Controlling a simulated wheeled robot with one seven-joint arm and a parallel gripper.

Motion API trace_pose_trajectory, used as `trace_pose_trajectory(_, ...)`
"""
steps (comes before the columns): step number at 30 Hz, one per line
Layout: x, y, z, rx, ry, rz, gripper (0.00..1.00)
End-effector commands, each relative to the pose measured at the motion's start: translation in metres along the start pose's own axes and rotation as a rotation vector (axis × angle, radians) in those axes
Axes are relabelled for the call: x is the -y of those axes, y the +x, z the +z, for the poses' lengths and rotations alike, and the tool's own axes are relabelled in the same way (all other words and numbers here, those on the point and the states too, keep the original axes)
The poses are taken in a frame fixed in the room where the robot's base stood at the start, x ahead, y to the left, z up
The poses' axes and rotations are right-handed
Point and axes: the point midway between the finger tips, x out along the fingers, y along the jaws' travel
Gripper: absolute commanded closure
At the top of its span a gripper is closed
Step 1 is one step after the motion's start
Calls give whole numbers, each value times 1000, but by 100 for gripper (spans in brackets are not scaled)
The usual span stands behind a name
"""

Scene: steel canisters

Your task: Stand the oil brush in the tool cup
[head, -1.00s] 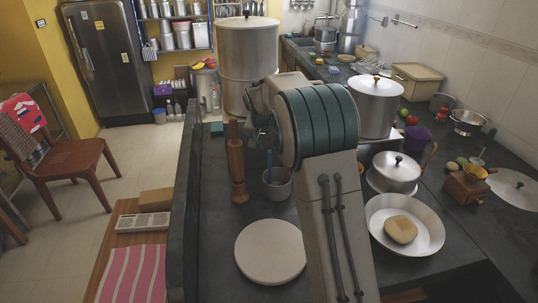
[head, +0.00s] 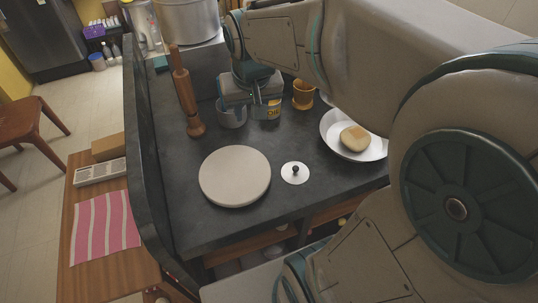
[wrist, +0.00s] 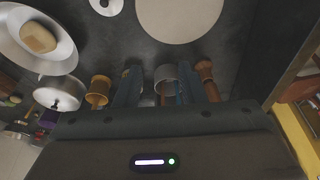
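A grey cup (head: 231,116) stands upright on the dark counter behind the round pale board, beside the rolling pin. It also shows in the wrist view (wrist: 165,72). A tin marked OIL (head: 270,111) stands just right of it, partly hidden by my gripper. My gripper (head: 248,106) points down over the cup and tin. Its two bluish fingers (wrist: 156,88) look apart in the wrist view, with the cup showing between and beyond them. I cannot make out the oil brush for certain; the gripper covers that area.
The round board (head: 235,176) and a small white lid (head: 294,173) lie in front. Counter around the lid is clear.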

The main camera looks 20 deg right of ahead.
Motion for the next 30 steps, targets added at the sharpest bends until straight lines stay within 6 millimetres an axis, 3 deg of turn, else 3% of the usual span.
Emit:
trace_pose_trajectory(1, -3, -4, 24, 1, -18, -7, 64)
trace_pose_trajectory(3, -6, -4, 52, 9, -46, -13, 64)
trace_pose_trajectory(6, -8, -3, 84, 16, -80, -22, 64)
trace_pose_trajectory(10, -11, 1, 111, 24, -108, -27, 64)
trace_pose_trajectory(15, -12, 3, 121, 28, -120, -30, 64)
trace_pose_trajectory(30, -12, 3, 120, 28, -119, -30, 64)
